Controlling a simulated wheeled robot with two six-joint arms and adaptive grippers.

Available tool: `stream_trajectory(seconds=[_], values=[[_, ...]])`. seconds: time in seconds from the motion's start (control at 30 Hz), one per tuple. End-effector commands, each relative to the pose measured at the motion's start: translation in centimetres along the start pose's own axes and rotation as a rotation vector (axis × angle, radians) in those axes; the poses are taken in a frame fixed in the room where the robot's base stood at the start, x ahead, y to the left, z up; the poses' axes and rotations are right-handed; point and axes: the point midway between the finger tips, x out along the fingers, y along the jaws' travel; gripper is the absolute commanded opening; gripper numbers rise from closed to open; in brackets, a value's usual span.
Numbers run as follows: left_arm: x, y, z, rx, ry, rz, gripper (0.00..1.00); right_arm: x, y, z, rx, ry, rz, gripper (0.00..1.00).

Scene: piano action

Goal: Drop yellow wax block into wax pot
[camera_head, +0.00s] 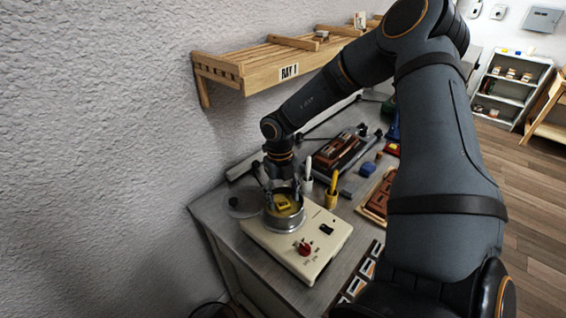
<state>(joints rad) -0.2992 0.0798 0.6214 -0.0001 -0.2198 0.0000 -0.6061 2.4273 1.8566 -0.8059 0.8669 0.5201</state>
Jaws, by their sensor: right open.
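The yellow wax block (283,202) is inside the round metal wax pot (285,222), low between the fingers of my right gripper (283,192). The pot stands on a cream heater base with a red knob (304,248). My right gripper points down over the pot with its fingers apart, at or just inside the rim. Whether the fingers touch the block is too small to tell. My left gripper is not in the picture.
A round lid (243,201) lies left of the pot. Wooden trays and a blue block (368,169) lie farther right on the grey bench. A wooden shelf (270,65) juts from the wall above.

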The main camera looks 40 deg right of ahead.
Motion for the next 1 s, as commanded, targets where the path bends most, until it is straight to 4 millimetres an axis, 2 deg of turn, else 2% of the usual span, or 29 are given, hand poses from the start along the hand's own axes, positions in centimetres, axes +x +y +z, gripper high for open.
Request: stream_trajectory(seconds=[0.23, 0.27, 0.3, 0.37, 0.43, 0.5, 0.6, 0.7, 0.8, 1.0], values=[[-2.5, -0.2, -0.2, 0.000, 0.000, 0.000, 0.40, -1.9, 0.0, -0.2, 0.000, 0.000, 0.000, 0.59], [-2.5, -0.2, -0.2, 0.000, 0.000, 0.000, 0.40, -2.0, 0.0, -0.1, 0.000, -0.002, 0.001, 0.59], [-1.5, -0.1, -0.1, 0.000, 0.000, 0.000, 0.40, -2.4, 0.1, 0.1, 0.001, -0.006, 0.002, 0.59], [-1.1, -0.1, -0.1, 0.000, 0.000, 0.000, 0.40, -3.8, 0.1, 0.1, 0.000, -0.008, 0.003, 0.59], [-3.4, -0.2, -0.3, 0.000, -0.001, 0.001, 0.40, -7.0, 0.0, -0.2, 0.000, -0.003, 0.000, 0.59], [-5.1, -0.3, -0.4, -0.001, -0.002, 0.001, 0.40, -9.1, 0.0, -0.2, -0.001, -0.001, 0.000, 0.59], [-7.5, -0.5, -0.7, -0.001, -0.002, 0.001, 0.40, -11.4, 0.0, -0.2, 0.000, 0.000, -0.001, 0.59], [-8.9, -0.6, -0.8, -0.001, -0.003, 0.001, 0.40, -12.9, 0.0, -0.2, -0.001, 0.001, 0.000, 0.59], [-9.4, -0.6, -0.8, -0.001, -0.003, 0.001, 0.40, -13.4, 0.0, -0.2, -0.001, 0.002, 0.000, 0.59], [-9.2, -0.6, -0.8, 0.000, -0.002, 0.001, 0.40, -13.2, 0.0, -0.1, -0.001, 0.001, 0.001, 0.59]])
